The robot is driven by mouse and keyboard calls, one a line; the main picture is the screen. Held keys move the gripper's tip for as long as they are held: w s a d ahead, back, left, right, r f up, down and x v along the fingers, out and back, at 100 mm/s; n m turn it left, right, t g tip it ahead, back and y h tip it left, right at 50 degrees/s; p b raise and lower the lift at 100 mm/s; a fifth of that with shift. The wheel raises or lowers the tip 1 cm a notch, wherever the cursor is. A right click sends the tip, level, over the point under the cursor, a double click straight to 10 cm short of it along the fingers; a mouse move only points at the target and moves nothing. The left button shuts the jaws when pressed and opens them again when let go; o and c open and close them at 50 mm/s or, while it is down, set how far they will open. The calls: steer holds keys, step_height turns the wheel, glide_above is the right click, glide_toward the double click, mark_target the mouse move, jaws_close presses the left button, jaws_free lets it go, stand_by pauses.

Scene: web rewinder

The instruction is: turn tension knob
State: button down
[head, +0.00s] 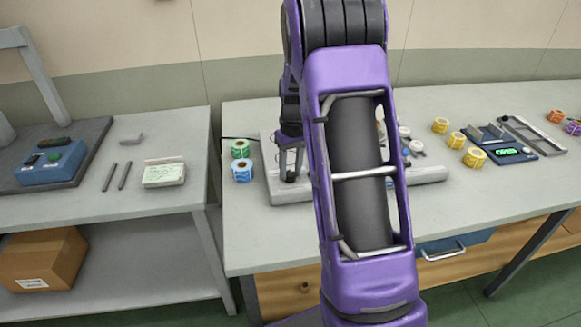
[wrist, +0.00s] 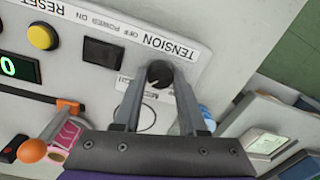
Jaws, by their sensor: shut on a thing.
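The tension knob (wrist: 159,72) is a small black round knob under the word TENSION on a light grey panel (wrist: 205,58). In the wrist view the two fingers of my gripper (wrist: 160,80) sit on either side of it, shut on it. In the head view my gripper (head: 290,165) reaches down at the left end of the grey rewinder (head: 415,177). My purple arm hides much of the rewinder there, and the knob is too small to make out.
Beside the knob are a black power switch (wrist: 102,53), a yellow button (wrist: 42,36) and a green-lit display (wrist: 15,68). An orange-tipped lever (wrist: 33,150) stands nearby. Green and blue label rolls (head: 242,172) lie left of the rewinder. Yellow rolls (head: 457,140) lie right.

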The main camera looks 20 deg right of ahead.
mark_target(294, 172)
steer(key=shift+m, duration=0.5)
steer(key=shift+c, duration=2.3)
jaws_free()
step_height(294, 172, up, 18)
steer(key=d+p, duration=0.1)
steer(key=p, duration=0.1)
steer(key=shift+f+p, duration=0.25)
steer(key=shift+p, duration=0.05)
